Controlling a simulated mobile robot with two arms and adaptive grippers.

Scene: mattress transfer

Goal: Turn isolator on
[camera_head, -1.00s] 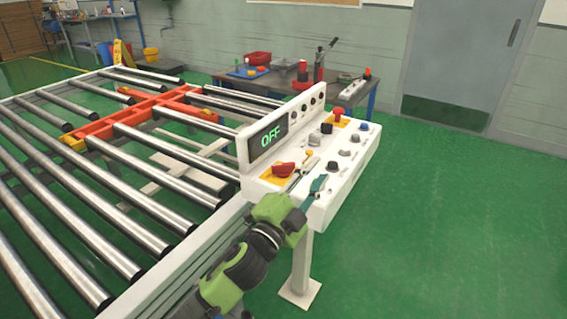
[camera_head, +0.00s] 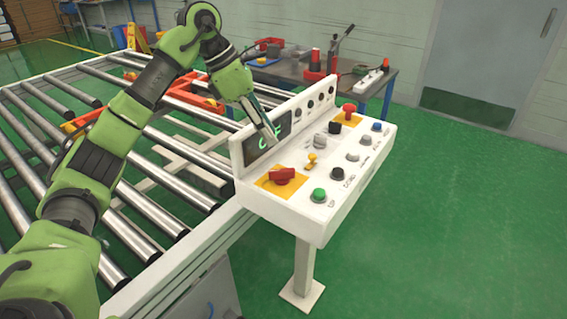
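The white control panel (camera_head: 300,215) stands on a post at the end of the roller conveyor. A red rotary switch (camera_head: 282,176), which looks like the isolator, sits on a yellow plate at the panel's near left corner. The display (camera_head: 255,147) shows green letters, partly hidden by my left gripper. My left gripper (camera_head: 270,140) points down in front of the display, behind and above the red switch and apart from it. Its fingers look close together, but whether they are shut is unclear. My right gripper is out of view.
The panel also carries a green button (camera_head: 318,195), a small yellow toggle (camera_head: 311,160), a red button (camera_head: 348,110) and several other knobs. Rollers (camera_head: 150,215) lie to the left. A blue workbench (camera_head: 385,75) stands behind. Green floor to the right is clear.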

